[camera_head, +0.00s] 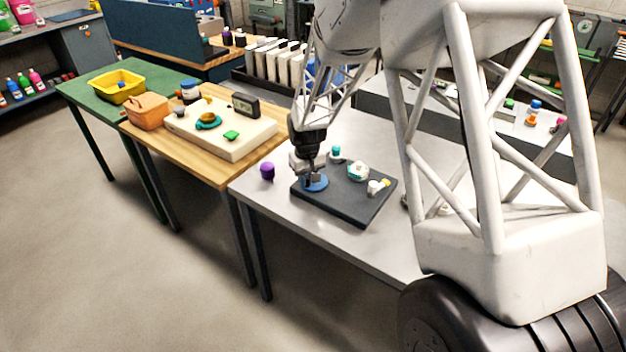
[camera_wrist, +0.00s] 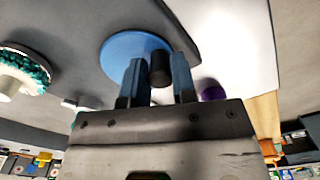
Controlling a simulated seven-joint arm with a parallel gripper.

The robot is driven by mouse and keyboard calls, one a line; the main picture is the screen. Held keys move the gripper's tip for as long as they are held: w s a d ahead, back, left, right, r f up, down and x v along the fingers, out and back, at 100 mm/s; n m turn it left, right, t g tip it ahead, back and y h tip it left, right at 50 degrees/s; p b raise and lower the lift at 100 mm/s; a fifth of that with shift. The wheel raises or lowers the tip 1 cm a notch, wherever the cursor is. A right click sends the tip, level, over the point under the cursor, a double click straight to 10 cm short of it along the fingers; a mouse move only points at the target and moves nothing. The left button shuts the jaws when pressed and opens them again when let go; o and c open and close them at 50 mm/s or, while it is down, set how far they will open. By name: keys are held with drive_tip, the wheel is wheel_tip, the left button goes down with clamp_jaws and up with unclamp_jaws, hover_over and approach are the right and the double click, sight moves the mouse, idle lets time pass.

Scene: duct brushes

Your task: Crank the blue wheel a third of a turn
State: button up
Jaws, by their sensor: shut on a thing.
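The blue wheel (camera_head: 313,184) lies flat at the left end of a dark grey board (camera_head: 345,207) on the light grey table. It also shows as a blue disc in the wrist view (camera_wrist: 122,50), with a dark upright knob (camera_wrist: 160,68) near its rim. My gripper (camera_head: 312,172) is over the wheel, pointing down. In the wrist view its two blue-tipped fingers (camera_wrist: 158,77) stand on either side of the knob and are shut on it. The contact faces are partly hidden.
A purple object (camera_head: 267,171) stands left of the board. The table's front left is clear.

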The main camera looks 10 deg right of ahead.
drive_tip(key=shift+s+d, duration=0.2)
drive_tip(key=shift+d, duration=0.05)
drive_tip(key=shift+s+d, duration=0.3)
drive_tip(key=shift+d, duration=0.2)
drive_tip(key=o, duration=0.6)
drive_tip(key=shift+r, duration=0.1)
drive_tip(key=shift+r, duration=3.4)
